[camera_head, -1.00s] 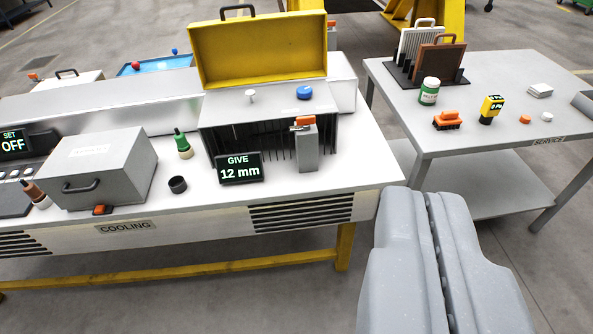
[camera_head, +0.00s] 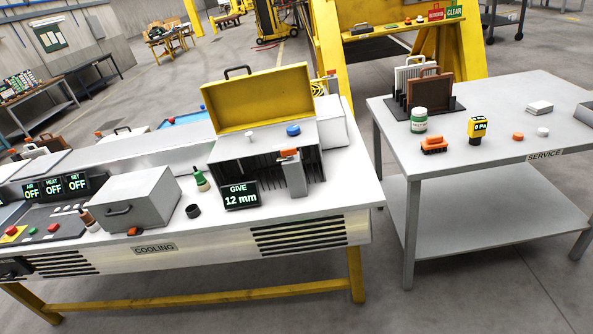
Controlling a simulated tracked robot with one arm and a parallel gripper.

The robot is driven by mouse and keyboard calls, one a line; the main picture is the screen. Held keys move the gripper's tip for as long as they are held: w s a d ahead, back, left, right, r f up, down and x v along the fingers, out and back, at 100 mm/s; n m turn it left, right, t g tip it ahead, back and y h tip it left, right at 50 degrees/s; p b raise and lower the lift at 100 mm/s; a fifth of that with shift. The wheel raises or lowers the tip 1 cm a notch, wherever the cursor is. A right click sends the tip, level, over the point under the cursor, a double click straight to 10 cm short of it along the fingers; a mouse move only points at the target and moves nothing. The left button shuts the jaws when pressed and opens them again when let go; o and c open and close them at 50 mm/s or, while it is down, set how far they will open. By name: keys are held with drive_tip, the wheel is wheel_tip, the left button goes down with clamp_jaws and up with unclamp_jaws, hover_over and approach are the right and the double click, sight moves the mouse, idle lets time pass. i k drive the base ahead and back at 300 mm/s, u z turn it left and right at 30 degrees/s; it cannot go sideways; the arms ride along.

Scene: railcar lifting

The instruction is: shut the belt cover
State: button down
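The belt cover appears to be the yellow lid (camera_head: 260,99) with a dark handle on its far edge. It stands raised, tilted back, at the rear of a grey open-topped housing (camera_head: 232,152) on the white cooling bench. A blue knob (camera_head: 293,131) and a small white knob (camera_head: 249,137) sit on the housing's top. An upright grey lever block with an orange top (camera_head: 294,174) stands at its front right, beside a display (camera_head: 240,195) reading "GIVE 12 mm". My gripper is not in view.
The service table (camera_head: 490,125) is to the right, with a floor gap between. The floor in front is clear.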

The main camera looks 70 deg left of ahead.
sight(283, 94)
drive_tip(key=z, duration=0.2)
drive_tip(key=k, duration=1.05)
drive_tip(key=u, duration=1.7)
drive_tip(key=i, duration=0.5)
drive_tip(key=u, duration=0.05)
